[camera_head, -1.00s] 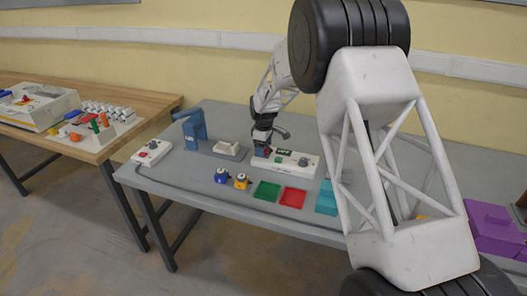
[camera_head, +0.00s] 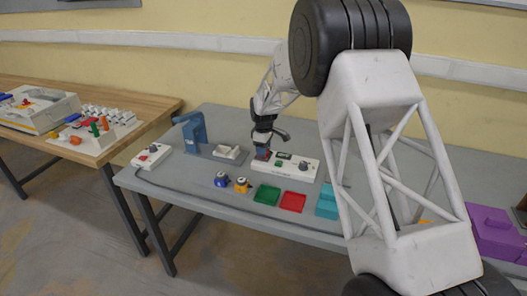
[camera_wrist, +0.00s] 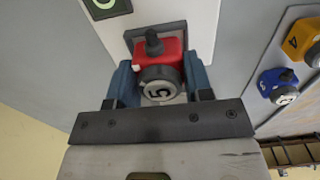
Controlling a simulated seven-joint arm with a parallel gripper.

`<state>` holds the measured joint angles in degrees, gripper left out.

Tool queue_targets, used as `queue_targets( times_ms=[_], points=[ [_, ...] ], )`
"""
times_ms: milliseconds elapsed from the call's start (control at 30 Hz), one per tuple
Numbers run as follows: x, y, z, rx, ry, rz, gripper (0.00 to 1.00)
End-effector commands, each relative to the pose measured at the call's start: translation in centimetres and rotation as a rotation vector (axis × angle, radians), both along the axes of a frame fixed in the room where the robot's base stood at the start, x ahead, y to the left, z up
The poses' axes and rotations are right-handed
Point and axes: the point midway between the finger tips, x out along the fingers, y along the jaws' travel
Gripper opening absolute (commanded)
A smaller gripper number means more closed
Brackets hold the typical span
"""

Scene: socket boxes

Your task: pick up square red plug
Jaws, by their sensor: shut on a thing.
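The square red plug (camera_wrist: 158,57) is in the wrist view, with a grey round knob marked 5 and a dark stub at its far end. The blue fingertips of my gripper (camera_wrist: 158,82) are closed on either side of it. The plug is over or at a dark square socket in the white socket box (camera_wrist: 188,12); I cannot tell how far it sits in it. In the head view my gripper (camera_head: 262,152) is upright at the left end of the white socket box (camera_head: 306,165), and the plug is mostly hidden.
A blue plug (camera_head: 221,180) and a yellow plug (camera_head: 241,185) stand in front of the box. Green (camera_head: 267,194), red (camera_head: 293,201) and teal (camera_head: 326,207) trays lie to their right. A blue clamp-like device (camera_head: 192,130) stands to the left. A cable runs along the table's front.

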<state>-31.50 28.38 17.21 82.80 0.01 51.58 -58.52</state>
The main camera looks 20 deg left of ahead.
Motion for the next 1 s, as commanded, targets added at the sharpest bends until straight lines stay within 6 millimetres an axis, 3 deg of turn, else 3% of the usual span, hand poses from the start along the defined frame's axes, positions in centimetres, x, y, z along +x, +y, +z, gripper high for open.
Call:
queue_targets(
  times_ms=[267, 1000],
  points=[
    [-0.2, -0.1, 2.9, 0.0, 0.0, 0.0, 0.19],
    [-9.3, -5.6, 3.8, 0.0, 0.0, 0.0, 0.19]
  ],
)
